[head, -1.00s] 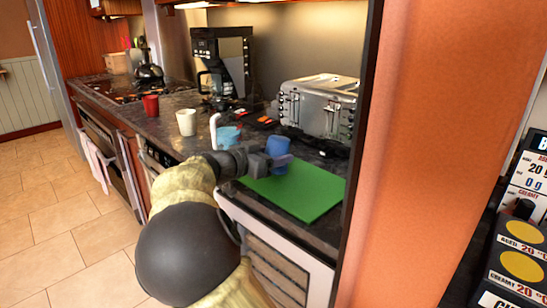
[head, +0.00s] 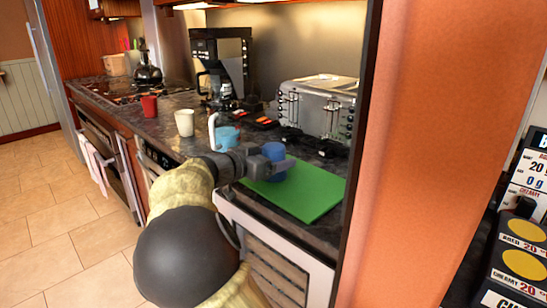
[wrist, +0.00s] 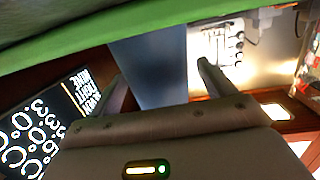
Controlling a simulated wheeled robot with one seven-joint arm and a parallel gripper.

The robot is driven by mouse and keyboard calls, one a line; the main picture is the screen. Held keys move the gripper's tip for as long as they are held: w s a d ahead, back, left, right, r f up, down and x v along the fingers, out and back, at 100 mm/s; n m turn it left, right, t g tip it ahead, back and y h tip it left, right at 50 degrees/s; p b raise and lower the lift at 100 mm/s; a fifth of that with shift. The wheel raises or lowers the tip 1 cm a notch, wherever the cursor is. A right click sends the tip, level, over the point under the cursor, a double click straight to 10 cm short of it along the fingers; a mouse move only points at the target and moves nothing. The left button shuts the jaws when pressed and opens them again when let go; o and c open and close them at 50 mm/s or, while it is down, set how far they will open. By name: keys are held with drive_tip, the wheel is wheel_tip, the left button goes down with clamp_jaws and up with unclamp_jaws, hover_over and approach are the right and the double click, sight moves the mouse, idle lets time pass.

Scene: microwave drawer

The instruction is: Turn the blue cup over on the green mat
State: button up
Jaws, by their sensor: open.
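The blue cup (head: 274,153) stands upright-sided on the green mat (head: 310,194), near its back left part. I cannot tell whether its mouth faces up or down. My gripper (head: 270,166) reaches in from the left at the cup, low above the mat. In the wrist view my gripper (wrist: 162,78) is open, with one finger on each side of the blue cup (wrist: 150,70). That view is upside down, with the green mat (wrist: 120,28) along the top, against the cup's end. Whether the fingers touch the cup is unclear.
A light blue mug (head: 228,138) stands just left of the mat, behind my arm. A toaster (head: 318,108) stands behind the mat, and an orange wall (head: 430,150) rises to the right. A white cup (head: 184,122) and a red cup (head: 149,106) stand farther left.

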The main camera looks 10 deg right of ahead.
drive_tip(key=p+v, duration=0.2)
drive_tip(key=v, duration=1.5)
drive_tip(key=shift+a+f, duration=0.1)
